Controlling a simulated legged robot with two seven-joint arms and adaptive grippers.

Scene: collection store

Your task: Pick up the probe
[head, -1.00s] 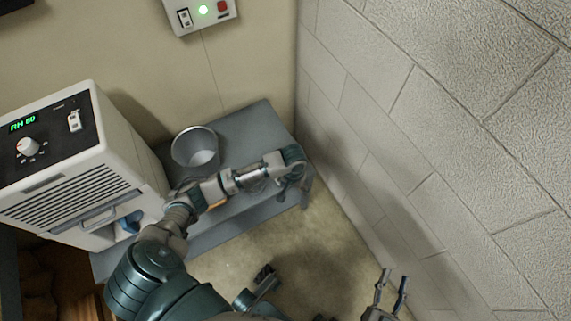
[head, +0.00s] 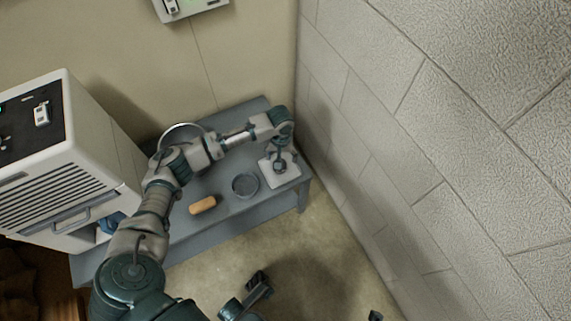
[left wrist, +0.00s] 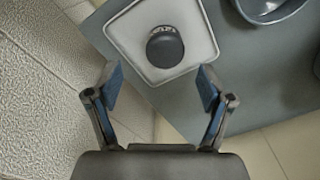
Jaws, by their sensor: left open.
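A dark, round-topped piece, which I take for the probe (left wrist: 165,47), stands on a white square tray (left wrist: 118,28) in the left wrist view. In the head view the white tray (head: 290,178) is at the right end of the grey table, and my left gripper hides part of what stands on it. My left gripper (left wrist: 160,80) is open and empty, above the tray's near edge, with its fingers apart and the dark top just beyond them. Only a dark tip of my right gripper (head: 376,315) shows at the bottom edge of the head view.
On the grey table (head: 222,228) are a dark round dish (head: 245,185), a tan block (head: 203,205) and a metal bucket (head: 180,130), partly hidden by my arm. A white machine (head: 95,125) stands left. A block wall (head: 400,120) rises close on the right.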

